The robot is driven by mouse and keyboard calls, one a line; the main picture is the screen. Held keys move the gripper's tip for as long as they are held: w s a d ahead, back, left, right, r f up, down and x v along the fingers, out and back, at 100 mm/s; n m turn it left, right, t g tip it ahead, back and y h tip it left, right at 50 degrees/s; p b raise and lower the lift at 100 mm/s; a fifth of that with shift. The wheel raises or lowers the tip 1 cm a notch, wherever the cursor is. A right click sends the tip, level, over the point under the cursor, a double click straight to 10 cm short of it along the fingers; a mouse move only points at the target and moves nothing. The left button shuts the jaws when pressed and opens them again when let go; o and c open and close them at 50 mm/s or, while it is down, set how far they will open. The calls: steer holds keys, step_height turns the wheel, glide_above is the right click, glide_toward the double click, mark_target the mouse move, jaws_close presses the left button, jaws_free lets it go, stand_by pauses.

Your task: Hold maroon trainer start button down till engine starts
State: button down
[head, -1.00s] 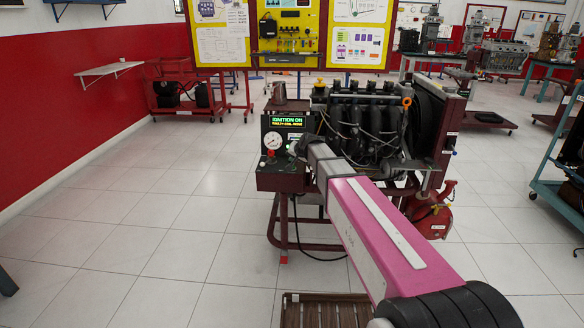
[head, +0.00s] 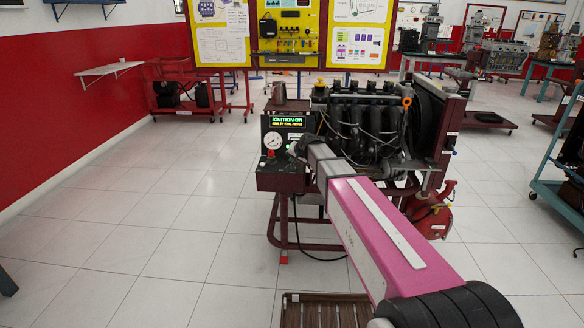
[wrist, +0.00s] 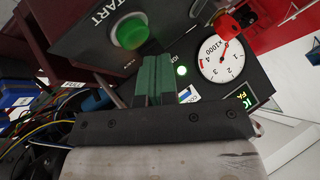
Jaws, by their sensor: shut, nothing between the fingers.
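The maroon trainer carries an engine (head: 362,122) and a control box (head: 280,181) on its left side. The box's display (head: 287,121) reads IGNITION ON in green, with a smaller line below. In the wrist view the round green start button (wrist: 130,33) sits beside the word START. My gripper (wrist: 155,62) is shut and empty, its green fingertips just below the button in the picture. I cannot tell whether they touch it. In the head view my gripper (head: 294,149) is at the box's panel, and my arm hides the button.
A red extinguisher (head: 433,215) stands right of the trainer. A wooden slatted platform (head: 318,311) is in front. The floor at left is clear.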

steer(key=shift+f, duration=0.35)
steer(key=shift+f, duration=0.5)
stand_by(1.8)
steer(key=shift+r, duration=0.1)
stand_by(1.2)
steer(key=shift+r, duration=0.85)
steer(key=shift+r, duration=2.5)
